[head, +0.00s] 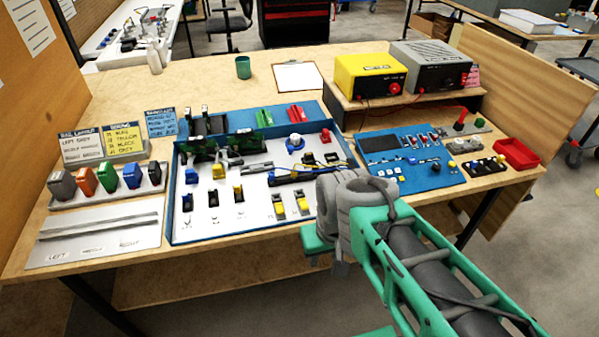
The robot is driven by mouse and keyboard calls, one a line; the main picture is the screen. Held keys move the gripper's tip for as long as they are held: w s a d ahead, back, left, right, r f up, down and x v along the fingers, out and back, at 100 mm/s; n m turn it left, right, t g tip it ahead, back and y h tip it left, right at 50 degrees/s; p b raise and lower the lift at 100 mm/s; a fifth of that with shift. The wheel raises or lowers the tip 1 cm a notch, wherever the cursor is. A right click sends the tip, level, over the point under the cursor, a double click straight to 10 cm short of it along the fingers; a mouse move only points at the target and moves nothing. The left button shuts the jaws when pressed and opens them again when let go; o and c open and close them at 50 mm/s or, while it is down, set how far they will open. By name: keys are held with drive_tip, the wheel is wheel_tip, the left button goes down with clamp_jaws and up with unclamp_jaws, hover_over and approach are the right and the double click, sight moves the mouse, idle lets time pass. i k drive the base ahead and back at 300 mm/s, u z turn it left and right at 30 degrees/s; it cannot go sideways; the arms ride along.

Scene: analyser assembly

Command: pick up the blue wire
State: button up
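What looks like the blue wire (300,176) is a thin blue strand with dark and yellow pieces beside it. It lies toward the right side of the large blue-rimmed white tray (232,228). My arm comes in from the lower right, and its grey wrist covers the tray's right front corner. My gripper (318,242) is at the arm's end, in front of the tray's right edge and nearer the camera than the wire. Only a green part of it shows. Its fingertips are hidden or too unclear to show whether it is open or shut.
A rack with coloured blocks (132,177) and a grey rail plate (60,253) stand left of the tray. A blue switch panel (428,174), a red bin (516,153) and a shelf with yellow (370,76) and grey instruments are right.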

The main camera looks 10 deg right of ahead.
sight(271, 175)
drive_tip(key=z, duration=0.05)
drive_tip(key=k, duration=0.35)
drive_tip(key=u, duration=0.45)
drive_tip(key=i, duration=0.25)
drive_tip(key=u, duration=0.75)
drive_tip(key=i, duration=1)
drive_tip(key=u, duration=0.85)
